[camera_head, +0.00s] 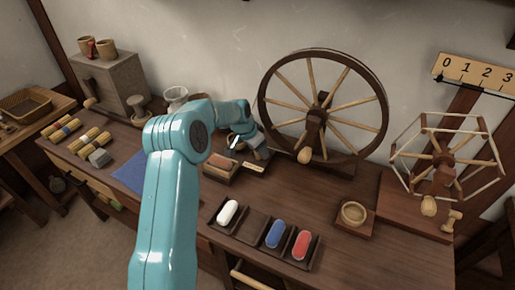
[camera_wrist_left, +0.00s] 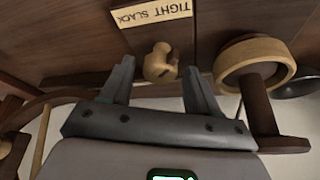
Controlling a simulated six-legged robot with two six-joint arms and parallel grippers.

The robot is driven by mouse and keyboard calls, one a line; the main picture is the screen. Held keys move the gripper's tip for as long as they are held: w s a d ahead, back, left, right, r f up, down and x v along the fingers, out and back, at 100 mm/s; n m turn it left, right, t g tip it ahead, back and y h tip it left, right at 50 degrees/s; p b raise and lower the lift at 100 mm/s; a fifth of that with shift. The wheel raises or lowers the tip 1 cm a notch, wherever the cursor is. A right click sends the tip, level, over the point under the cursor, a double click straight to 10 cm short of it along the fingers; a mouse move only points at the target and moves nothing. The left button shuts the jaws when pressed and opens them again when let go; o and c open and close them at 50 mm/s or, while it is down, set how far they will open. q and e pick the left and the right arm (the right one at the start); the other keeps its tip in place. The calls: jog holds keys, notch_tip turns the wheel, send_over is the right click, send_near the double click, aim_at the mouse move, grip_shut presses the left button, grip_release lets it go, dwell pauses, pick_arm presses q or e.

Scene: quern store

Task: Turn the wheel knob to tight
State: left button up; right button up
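The wheel knob (camera_wrist_left: 160,64) is a small tan wooden knob with a short nub on top. In the left wrist view it shows between the two finger tips of my left gripper (camera_wrist_left: 157,72). The fingers are spread, with a visible gap to the knob on both sides. A pale label (camera_wrist_left: 152,13) reading TIGHT and SLACK lies upside down beyond the knob. In the head view my left gripper (camera_head: 248,147) is at the bench left of the spinning wheel (camera_head: 320,112), and the knob is hidden. The small label plate (camera_head: 256,167) shows beside it. My right gripper is not in view.
A round wooden piece (camera_wrist_left: 254,62) stands close right of my fingers in the wrist view. The head view shows a shuttle rack (camera_head: 253,222), a wooden bowl (camera_head: 353,213), a yarn winder (camera_head: 447,158) and a blue cloth (camera_head: 130,173). Bench between rack and bowl is clear.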

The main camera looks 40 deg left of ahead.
pick_arm(q)
jog(key=v, duration=1.6)
jog(key=shift+r+p, duration=0.2)
jog(key=shift+p, duration=0.2)
